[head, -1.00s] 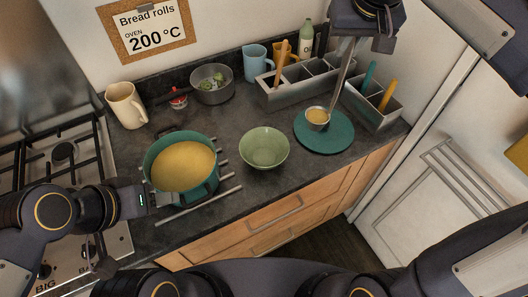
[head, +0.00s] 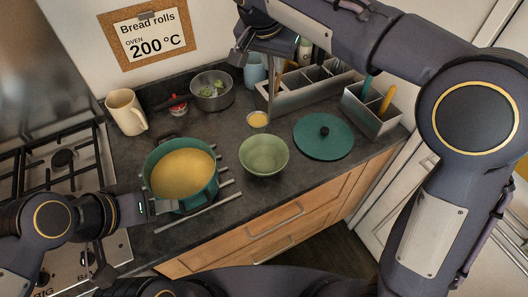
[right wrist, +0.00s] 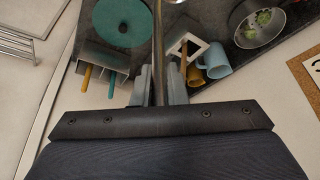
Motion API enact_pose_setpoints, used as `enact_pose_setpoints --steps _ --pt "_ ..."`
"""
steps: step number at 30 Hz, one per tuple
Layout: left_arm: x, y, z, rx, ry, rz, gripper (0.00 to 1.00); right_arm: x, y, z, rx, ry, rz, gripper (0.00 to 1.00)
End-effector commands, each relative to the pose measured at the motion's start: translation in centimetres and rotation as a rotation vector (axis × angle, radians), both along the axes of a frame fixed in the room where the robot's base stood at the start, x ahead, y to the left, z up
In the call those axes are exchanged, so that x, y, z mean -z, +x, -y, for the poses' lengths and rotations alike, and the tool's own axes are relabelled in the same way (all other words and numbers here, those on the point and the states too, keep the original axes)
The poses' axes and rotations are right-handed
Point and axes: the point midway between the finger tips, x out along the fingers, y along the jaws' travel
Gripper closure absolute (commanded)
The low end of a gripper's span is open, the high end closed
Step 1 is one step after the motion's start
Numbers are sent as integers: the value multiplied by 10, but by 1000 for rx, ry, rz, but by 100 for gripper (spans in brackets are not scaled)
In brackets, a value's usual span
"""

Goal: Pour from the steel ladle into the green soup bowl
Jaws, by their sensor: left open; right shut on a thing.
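The green soup bowl (head: 263,157) stands upright on the dark counter and looks empty. The steel ladle's cup (head: 257,121) holds yellow soup and hangs just behind the bowl, roughly level; its handle rises to my right gripper (head: 268,57). In the right wrist view my right gripper (right wrist: 157,92) is shut on the ladle's handle (right wrist: 158,48); the cup is mostly cut off at the top edge. The green pot (head: 181,190) of yellow soup stands left of the bowl. My left gripper (head: 160,205) is open at the pot's near side; its fingertips are partly hidden.
The round teal lid (head: 323,137) lies right of the bowl. Grey utensil boxes (head: 295,90), a blue mug (head: 255,70) and a metal pan (head: 212,92) stand behind. A cream pitcher (head: 125,112) is at the left, near the gas stove (head: 62,155).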

Motion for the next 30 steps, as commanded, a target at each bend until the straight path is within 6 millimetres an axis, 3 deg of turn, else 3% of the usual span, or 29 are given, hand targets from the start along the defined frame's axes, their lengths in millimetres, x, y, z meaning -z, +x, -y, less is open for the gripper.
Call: enact_pose_setpoints --steps 1,6,12,19,30 --pt "0 0 0 0 0 0 49 4 -1 -19 32 -5 2 100" --pt "0 0 0 0 0 0 49 13 -8 -63 164 -2 3 100" --pt "0 0 0 0 0 0 49 19 -18 -98 263 1 3 100" --pt "0 0 0 0 0 0 49 21 -24 -114 310 3 1 100" --pt "0 0 0 0 0 0 49 22 -25 -113 315 9 -1 100"
